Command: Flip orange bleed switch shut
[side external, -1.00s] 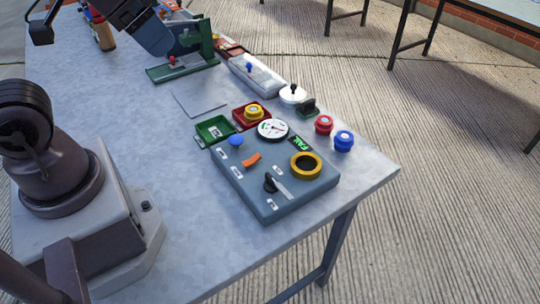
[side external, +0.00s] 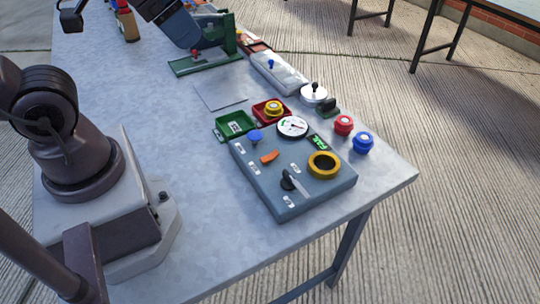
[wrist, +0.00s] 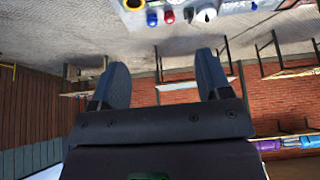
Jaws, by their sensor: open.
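The orange switch (side external: 269,157) is a small tilted lever on the top of the blue-grey panel box (side external: 258,186), between the blue mushroom knob (side external: 256,137) and the black-handled lever (side external: 288,182). The switch does not show in the wrist view. My gripper (wrist: 163,65) is open and empty in the wrist view, its two dark fingers wide apart with only background between them. In the side view, dark parts of my arm hang at the top, well away from the panel, and the fingers cannot be made out clearly.
A yellow ring (side external: 323,165), a gauge (side external: 292,127) and green and red trays (side external: 236,123) crowd the panel's far side. Red (side external: 343,125) and blue (side external: 362,142) knobs stand beside it. A green stand (side external: 205,63) is farther back. The table left of the panel is clear.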

